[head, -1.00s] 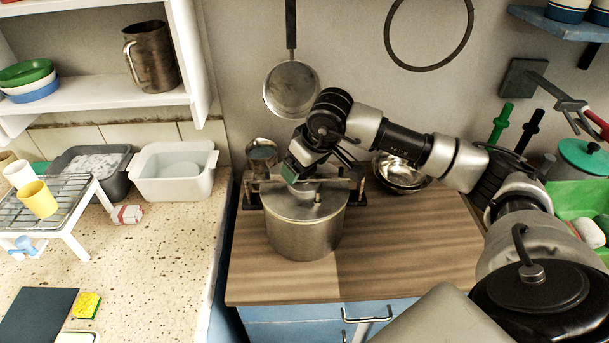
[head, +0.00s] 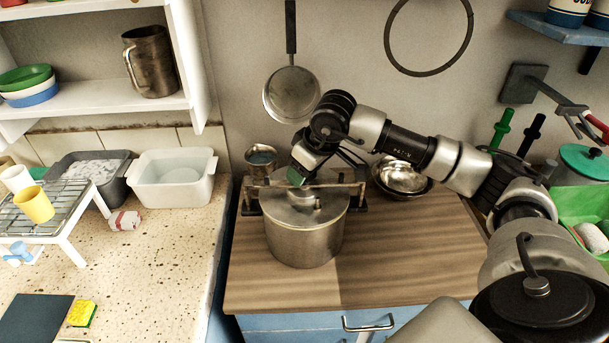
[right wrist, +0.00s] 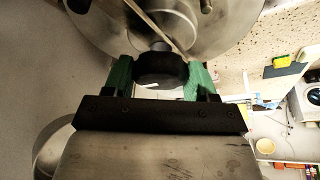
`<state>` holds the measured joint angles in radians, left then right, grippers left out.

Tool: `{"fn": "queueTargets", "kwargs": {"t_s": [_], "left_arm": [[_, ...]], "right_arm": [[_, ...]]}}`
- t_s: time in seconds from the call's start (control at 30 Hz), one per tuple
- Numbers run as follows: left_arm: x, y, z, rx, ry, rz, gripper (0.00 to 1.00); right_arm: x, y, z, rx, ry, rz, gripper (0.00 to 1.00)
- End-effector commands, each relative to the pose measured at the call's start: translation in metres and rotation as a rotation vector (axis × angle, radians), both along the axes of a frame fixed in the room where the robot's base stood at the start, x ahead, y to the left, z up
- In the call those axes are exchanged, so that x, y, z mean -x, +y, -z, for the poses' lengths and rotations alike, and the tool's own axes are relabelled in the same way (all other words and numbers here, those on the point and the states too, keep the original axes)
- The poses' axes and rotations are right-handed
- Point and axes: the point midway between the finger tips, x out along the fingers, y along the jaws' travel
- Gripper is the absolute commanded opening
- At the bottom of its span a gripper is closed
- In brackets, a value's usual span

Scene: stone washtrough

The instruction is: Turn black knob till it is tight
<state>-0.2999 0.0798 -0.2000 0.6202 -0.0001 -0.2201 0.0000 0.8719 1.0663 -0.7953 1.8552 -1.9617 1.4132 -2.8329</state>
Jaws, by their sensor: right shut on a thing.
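A metal pot (head: 303,245) with a lid stands on the wooden counter. A bar (head: 335,186) spans the top of the lid. My right gripper (head: 298,180) is over the bar, above the middle of the lid, and hides the black knob in the head view. In the right wrist view the black knob (right wrist: 160,69) sits between the green fingertips of my right gripper (right wrist: 160,77), which is shut on it. The pot lid (right wrist: 205,20) and bar show beyond the knob. My left gripper is in neither view.
A metal cup (head: 261,158) stands behind the pot at left and shiny bowls (head: 400,176) behind it at right. A frying pan (head: 291,95) hangs on the wall. The wooden counter (head: 410,245) is clear right of the pot.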

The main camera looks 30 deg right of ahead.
Motion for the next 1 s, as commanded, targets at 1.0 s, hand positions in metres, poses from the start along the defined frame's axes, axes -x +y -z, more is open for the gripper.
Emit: {"fn": "queueTargets", "kwargs": {"t_s": [1.0], "left_arm": [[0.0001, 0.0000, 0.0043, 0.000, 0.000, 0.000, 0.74]], "right_arm": [[0.0011, 0.0004, 0.0015, 0.005, 0.005, 1.313, 0.46]]}}
